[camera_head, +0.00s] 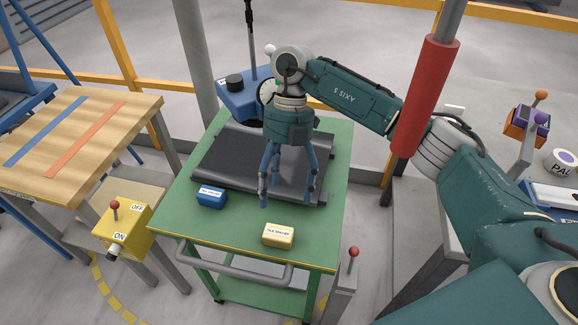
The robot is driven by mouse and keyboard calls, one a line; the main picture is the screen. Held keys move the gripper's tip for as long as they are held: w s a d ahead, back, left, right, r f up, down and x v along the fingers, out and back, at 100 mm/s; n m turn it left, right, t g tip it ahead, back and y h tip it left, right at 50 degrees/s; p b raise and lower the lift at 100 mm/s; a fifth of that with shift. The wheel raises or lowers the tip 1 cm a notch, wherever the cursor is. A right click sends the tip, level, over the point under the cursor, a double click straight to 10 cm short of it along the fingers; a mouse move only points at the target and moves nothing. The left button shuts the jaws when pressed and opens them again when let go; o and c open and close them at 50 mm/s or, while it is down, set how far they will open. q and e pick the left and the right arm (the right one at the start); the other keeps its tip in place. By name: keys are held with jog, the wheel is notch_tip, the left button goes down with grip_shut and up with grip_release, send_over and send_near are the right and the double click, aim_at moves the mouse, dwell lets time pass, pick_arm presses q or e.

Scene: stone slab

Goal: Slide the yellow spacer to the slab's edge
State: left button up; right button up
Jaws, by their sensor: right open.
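The yellow spacer (278,236), a small block with a white label on top, sits on the green cart top near its front edge. It stands apart from the dark stone slab (222,155), in front of it. My right gripper (287,195) points down over the front right part of the slab, behind the yellow spacer. Its blue-grey fingers are spread and hold nothing. I cannot tell whether the fingertips touch the slab. The gripper hides part of the slab. My left gripper is not in view.
A blue block (211,197) with a white label sits by the slab's front left edge. A blue device (238,98) stands behind the slab. A yellow ON/OFF box (124,230) is left of the green cart (328,240). The cart top is clear right of the yellow spacer.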

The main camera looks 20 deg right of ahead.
jog(key=p, duration=0.1)
send_over(278, 233)
jog(key=w+d, duration=0.1)
jog(key=w, duration=0.1)
jog(key=f, duration=0.4)
jog(key=shift+s+d+f, duration=0.1)
jog(key=shift+s+f, duration=0.1)
jog(key=x, duration=0.2)
jog(key=shift+f, duration=0.5)
jog(key=shift+p+x, duration=0.3)
jog(key=shift+x, duration=0.7)
jog(key=shift+f, duration=0.1)
jog(key=shift+c, duration=0.8)
jog(key=c, duration=1.3)
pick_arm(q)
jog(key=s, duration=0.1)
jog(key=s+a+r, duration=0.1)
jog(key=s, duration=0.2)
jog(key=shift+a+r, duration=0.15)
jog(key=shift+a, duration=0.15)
